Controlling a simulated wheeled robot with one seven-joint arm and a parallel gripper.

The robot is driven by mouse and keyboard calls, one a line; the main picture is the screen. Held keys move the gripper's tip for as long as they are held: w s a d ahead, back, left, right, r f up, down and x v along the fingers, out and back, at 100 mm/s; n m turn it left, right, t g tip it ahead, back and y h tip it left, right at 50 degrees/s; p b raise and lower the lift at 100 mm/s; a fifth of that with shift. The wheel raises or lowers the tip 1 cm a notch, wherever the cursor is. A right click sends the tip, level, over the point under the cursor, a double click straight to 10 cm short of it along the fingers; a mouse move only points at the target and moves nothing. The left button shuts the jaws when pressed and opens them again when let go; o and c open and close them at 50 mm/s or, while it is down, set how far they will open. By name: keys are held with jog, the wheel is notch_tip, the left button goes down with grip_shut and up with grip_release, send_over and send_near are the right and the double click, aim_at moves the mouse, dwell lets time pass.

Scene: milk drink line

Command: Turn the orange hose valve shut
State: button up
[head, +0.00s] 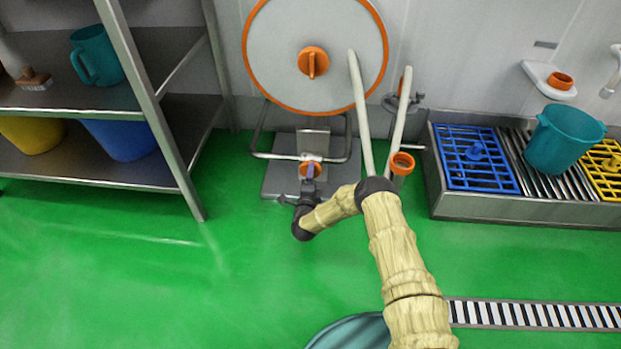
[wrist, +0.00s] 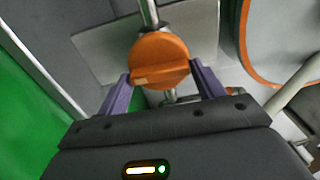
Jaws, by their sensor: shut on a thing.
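The orange hose valve (wrist: 160,60) is a round knob with a raised bar, on a metal pipe in front of a grey plate. In the wrist view it sits between the two purple fingers of my gripper (wrist: 160,85), which is shut on it. In the head view the valve (head: 311,169) shows low under the hose reel, partly hidden by my gripper (head: 309,178). The exact angle of the knob's bar against the pipe is hard to tell.
The hose reel (head: 265,60) with an orange rim stands above the valve. A metal shelf (head: 150,100) is on the left. Green floor (head: 150,280) is clear in front.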

jog(key=o, duration=0.8)
jog(key=shift+o, duration=0.2)
jog(key=s+p, duration=0.9)
jog(key=s, duration=0.8)
jog(key=shift+s+a, duration=0.25)
jog(key=shift+a, duration=0.05)
